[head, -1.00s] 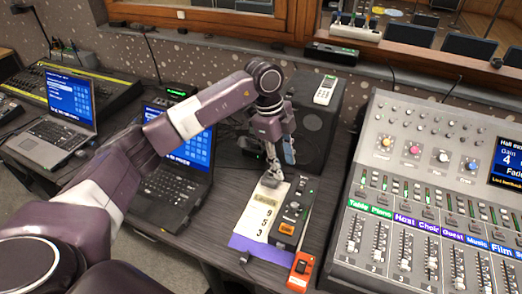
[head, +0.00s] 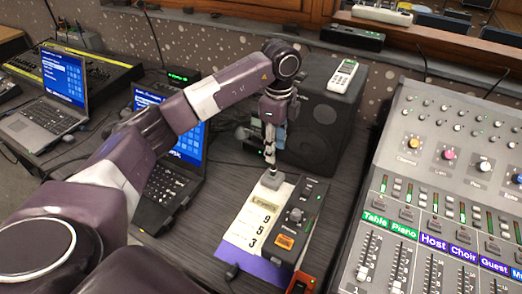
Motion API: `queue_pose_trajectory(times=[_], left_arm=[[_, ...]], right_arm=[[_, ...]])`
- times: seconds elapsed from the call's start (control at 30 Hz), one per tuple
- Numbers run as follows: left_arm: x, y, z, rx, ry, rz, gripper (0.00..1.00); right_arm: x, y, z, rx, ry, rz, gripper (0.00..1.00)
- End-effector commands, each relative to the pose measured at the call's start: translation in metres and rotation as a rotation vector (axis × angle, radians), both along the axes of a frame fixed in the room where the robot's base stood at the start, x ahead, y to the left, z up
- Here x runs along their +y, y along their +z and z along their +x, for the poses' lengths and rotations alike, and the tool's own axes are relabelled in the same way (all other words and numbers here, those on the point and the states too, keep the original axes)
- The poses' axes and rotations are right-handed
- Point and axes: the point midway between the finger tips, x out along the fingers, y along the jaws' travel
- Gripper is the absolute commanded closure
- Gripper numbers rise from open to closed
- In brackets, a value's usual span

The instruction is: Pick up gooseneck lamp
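A thin dark curved stalk (head: 52,14) stands at the far left behind the open laptop, partly cut off by the top edge. It may be the gooseneck lamp, but I cannot tell it from a cable or microphone. My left gripper (head: 270,160) points down at the far end of a pale number card (head: 256,222), in front of the black speaker. Its fingers look close together, with a small grey block (head: 272,180) right at their tips. I cannot tell whether they hold it. My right gripper is not in view.
A mixing console (head: 400,205) fills the right side. A black control box (head: 296,215) lies beside the card. Laptops (head: 52,95) stand at the left. A speaker (head: 318,125) bears a small white device (head: 343,76). The desk between laptop and card is bare.

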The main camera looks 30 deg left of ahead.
Motion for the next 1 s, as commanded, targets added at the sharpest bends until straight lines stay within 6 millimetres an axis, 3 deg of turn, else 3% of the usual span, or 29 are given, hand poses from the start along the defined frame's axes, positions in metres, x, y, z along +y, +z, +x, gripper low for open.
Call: queue_pose_trajectory(times=[0.53, 0.83, 1.0], left_arm=[[0.002, -0.068, -0.005, 0.003, 0.0, 0.0, 0.62], [0.002, -0.074, -0.004, 0.001, 0.0, 0.0, 0.62], [0.002, -0.073, -0.004, 0.001, 0.0, 0.0, 0.81]], right_arm=[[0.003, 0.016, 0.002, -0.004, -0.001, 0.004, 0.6], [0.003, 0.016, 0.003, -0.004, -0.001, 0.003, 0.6], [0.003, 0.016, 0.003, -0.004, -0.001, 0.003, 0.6]])
